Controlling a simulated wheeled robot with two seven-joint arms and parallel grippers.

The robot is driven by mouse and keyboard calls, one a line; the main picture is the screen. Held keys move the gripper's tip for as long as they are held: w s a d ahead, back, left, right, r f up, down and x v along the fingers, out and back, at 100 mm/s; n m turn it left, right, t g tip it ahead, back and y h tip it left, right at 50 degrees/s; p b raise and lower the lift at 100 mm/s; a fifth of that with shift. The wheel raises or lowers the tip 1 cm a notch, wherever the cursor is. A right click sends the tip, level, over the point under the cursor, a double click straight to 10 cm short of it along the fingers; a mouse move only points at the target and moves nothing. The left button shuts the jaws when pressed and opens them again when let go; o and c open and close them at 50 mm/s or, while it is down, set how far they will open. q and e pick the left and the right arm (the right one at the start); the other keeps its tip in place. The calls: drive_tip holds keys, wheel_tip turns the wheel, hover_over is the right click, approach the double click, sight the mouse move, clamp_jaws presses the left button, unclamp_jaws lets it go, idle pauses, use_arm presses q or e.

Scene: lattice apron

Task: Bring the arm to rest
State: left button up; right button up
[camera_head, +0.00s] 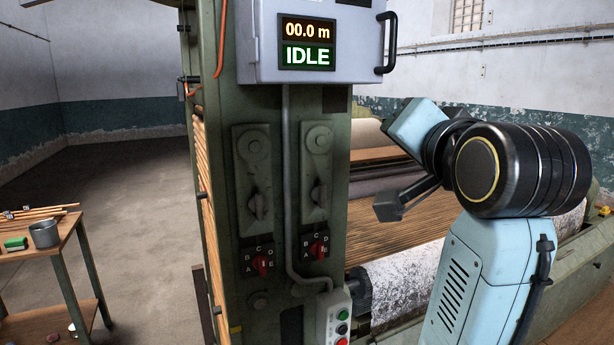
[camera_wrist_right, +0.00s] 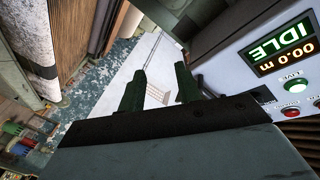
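My right arm (camera_head: 500,260) is raised at the right of the head view, in front of the machine, with its forearm folded back toward the left. Its fingers are hard to make out there. In the right wrist view my right gripper (camera_wrist_right: 158,82) has two dark fingers standing apart, with only pale wall seen between them and nothing held. The grey control box (camera_head: 260,40) shows 00.0 m and IDLE. It also shows turned over in the right wrist view (camera_wrist_right: 235,75), to the right of the fingers and apart from them. My left gripper is not in view.
A green machine post (camera_head: 285,130) carries two red selector knobs and a push-button box (camera_head: 333,318). Behind my arm are rollers and a pale speckled roll (camera_head: 405,285). A wooden table (camera_head: 65,235) with a grey cup (camera_head: 44,235) stands at left. Floor between is clear.

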drive_tip(key=s+d+f+n+g+h, duration=0.1)
drive_tip(key=s+d+f+n+g, duration=0.15)
drive_tip(key=f, duration=1.15)
drive_tip(key=s+d+f+n+g, duration=0.15)
drive_tip(key=f+g, duration=0.25)
drive_tip(key=f, duration=1.1)
drive_tip(key=s+d+f+n+g, duration=0.2)
drive_tip(key=s+f+g, duration=0.2)
drive_tip(key=s+f, duration=0.75)
drive_tip(key=s+d+f+n+g, duration=0.2)
drive_tip(key=s+f+n+g, duration=0.15)
drive_tip(key=s+f, duration=0.85)
drive_tip(key=s+f+g+b, duration=0.1)
drive_tip(key=s+f+b, duration=0.1)
drive_tip(key=f, duration=1.3)
drive_tip(key=s+f+b, duration=0.1)
drive_tip(key=f+b, duration=0.2)
drive_tip(key=f, duration=1.2)
drive_tip(key=s+d+f+g+b, duration=0.1)
drive_tip(key=s+d+f+b, duration=0.2)
drive_tip(key=s+f, duration=1.2)
drive_tip(key=shift+s+d+f+h, duration=0.15)
drive_tip(key=shift+s+f+h, duration=0.25)
drive_tip(key=shift+f, duration=0.5)
